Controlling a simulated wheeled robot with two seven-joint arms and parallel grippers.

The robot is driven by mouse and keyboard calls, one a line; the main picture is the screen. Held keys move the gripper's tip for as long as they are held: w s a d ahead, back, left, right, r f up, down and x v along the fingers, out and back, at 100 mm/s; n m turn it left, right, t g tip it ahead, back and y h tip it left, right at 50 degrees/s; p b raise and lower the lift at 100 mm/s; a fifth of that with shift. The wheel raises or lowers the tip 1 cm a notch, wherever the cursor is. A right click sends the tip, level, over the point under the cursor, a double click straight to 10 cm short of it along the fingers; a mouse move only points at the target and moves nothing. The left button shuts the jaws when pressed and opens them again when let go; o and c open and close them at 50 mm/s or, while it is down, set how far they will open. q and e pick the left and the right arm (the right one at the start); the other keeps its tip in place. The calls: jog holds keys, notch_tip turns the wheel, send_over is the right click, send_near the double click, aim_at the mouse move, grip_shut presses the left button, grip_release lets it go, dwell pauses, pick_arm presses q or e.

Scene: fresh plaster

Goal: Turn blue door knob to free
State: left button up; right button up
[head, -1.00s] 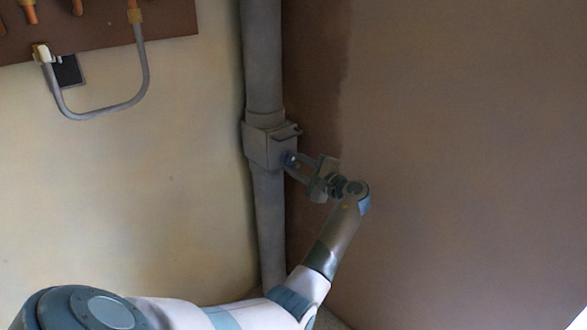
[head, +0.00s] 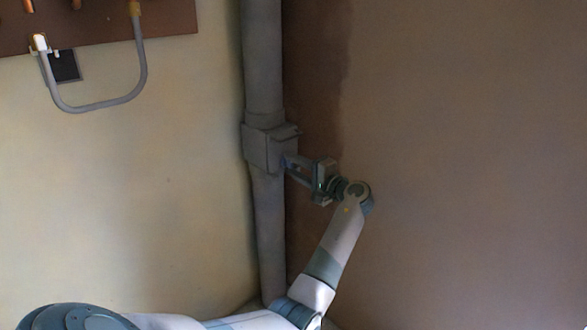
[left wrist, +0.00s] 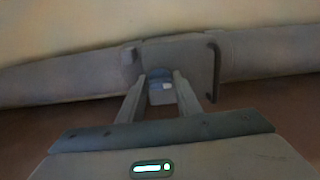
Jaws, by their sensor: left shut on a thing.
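A grey box (head: 262,150) sits on the vertical grey pipe in the corner. My left gripper (head: 288,164) reaches the box from the right and is shut on the knob. The same gripper (left wrist: 161,90) shows its two fingers on either side of the knob. I cannot tell the knob's exact turn angle. My right gripper is not in view.
The grey pipe (head: 264,60) runs up and down between a cream wall (head: 130,210) and a brown wall (head: 470,170). A brown board (head: 90,22) with a grey looped hose (head: 100,105) hangs at upper left. The space right of my arm is clear.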

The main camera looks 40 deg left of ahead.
pick_arm(q)
jog(key=shift+f, duration=0.1)
jog(key=o, duration=1)
jog(key=shift+c, duration=0.2)
jog(key=shift+d, duration=0.1)
jog(key=s+d+p, duration=0.1)
jog(key=d, duration=1.6)
jog(key=shift+s, duration=0.25)
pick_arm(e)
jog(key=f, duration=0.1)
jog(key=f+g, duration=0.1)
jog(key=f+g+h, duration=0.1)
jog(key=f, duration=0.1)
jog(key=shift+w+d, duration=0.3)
pick_arm(q)
jog(key=shift+d, duration=0.1)
